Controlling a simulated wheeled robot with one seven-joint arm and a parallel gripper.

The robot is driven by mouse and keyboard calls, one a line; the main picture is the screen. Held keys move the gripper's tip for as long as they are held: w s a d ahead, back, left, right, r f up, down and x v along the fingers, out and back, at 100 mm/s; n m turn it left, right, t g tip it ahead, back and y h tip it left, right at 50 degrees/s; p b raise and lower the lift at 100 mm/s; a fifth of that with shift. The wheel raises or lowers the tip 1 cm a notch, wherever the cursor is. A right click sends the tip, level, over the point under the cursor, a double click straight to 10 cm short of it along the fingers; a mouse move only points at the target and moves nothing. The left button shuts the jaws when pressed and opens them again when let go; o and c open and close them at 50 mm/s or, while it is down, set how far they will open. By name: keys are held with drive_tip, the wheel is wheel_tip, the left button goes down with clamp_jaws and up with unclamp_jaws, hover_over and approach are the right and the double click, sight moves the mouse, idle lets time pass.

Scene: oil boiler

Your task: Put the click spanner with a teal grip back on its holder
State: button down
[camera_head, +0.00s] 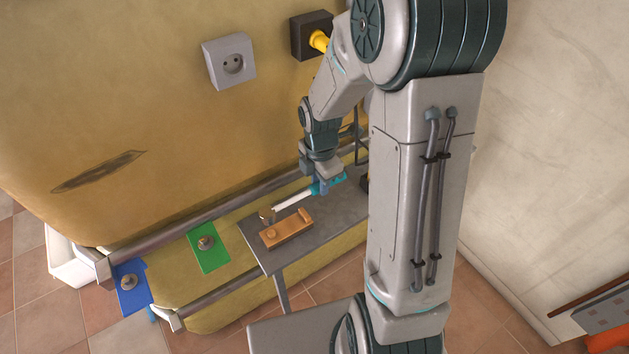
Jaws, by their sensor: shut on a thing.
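The click spanner (293,199) has a teal grip, a pale shaft and a dark head at its left end. My gripper (321,184) is shut on the teal grip, with the shaft pointing to the lower left. An orange block (287,234) with a raised right end, which looks like the holder, lies on the grey shelf (313,238). My arm hides the shelf's right part.
The big yellow boiler tank (150,100) rises behind the shelf. A green plate (208,248) and a blue plate (132,287), each with a metal fitting, are to the left. A grey socket (230,62) and a dark box with a yellow part (313,37) are above. Tiled floor lies below.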

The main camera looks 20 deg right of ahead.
drive_tip(key=shift+f+b, duration=1.75)
drive_tip(key=shift+f, duration=0.85)
drive_tip(key=shift+f+b, duration=0.75)
drive_tip(key=shift+f, duration=0.35)
drive_tip(key=c, duration=1.1)
unclamp_jaws()
wheel_tip(320, 180, up, 14)
drive_tip(key=shift+f+p, duration=0.1)
drive_tip(key=shift+p, duration=0.2)
